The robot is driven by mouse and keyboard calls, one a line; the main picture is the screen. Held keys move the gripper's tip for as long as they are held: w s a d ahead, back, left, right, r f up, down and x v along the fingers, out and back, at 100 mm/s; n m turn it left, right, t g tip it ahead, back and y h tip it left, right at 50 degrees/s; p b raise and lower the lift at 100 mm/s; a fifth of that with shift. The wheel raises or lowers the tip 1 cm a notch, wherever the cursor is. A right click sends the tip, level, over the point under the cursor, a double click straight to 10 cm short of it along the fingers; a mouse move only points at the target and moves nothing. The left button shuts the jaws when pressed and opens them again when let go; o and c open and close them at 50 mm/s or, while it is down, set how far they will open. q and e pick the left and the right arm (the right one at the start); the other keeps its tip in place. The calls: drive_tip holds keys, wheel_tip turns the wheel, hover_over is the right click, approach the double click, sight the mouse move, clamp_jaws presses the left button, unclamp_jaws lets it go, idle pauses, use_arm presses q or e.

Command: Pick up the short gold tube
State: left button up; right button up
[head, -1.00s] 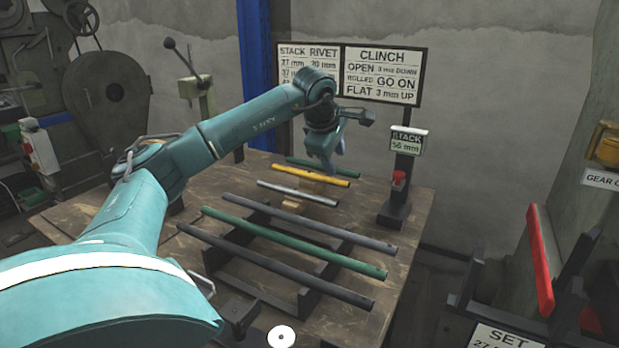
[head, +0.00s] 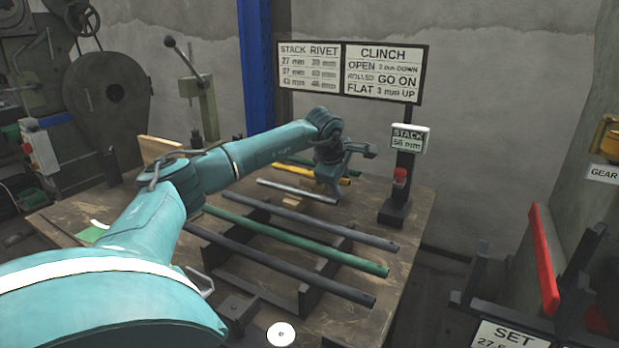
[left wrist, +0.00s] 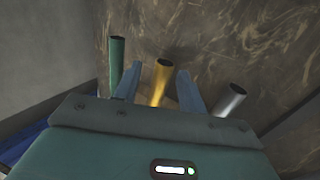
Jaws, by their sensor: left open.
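The short gold tube (head: 287,169) lies at the back of the wooden table, between a short green tube (head: 300,160) and a short silver tube (head: 297,190). My left gripper (head: 334,188) is over its right part and hides some of it. In the left wrist view the gold tube (left wrist: 161,82) shows between the two open fingers (left wrist: 159,90), with the green tube (left wrist: 116,60) to the left and the silver tube (left wrist: 232,98) to the right. Whether the fingers touch the gold tube cannot be told. My right gripper is not in view.
Longer grey and green tubes (head: 300,247) lie across a dark rack in front. A post with a stack display (head: 409,139) and red button (head: 400,175) stands right of my gripper. A sign board (head: 350,72) is behind. Bare tabletop (head: 400,275) shows at the right.

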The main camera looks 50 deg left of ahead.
use_arm(q)
drive_tip(key=shift+c, duration=0.4)
clamp_jaws()
drive_tip(key=shift+r, duration=0.15)
